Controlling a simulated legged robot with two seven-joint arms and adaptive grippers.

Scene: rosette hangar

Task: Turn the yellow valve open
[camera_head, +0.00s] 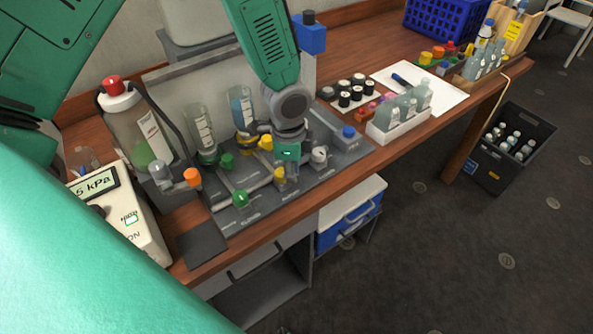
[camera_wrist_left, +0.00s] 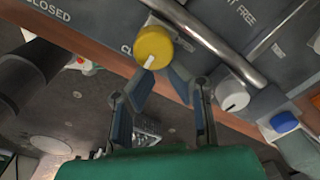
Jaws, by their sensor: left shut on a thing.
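The yellow valve (camera_head: 279,176) is a small round knob on the grey rig panel (camera_head: 330,168), at the panel's front edge. In the left wrist view the yellow valve (camera_wrist_left: 154,46) shows its face with a white pointer mark, beside partly covered lettering. My left gripper (camera_head: 284,168) reaches down over the panel and is shut on the yellow valve. In the left wrist view the fingertips of my left gripper (camera_wrist_left: 160,80) flank the knob's near side. In the head view the gripper hides part of the valve. My right gripper is not in view.
A green valve (camera_head: 240,198) is left of the yellow one and a white valve (camera_head: 319,156) is right. Glass bottles (camera_head: 203,130) stand behind. A pressure gauge box (camera_head: 125,215) is at left. A white bottle rack (camera_head: 398,122) stands right. A metal pipe (camera_wrist_left: 215,42) runs close by.

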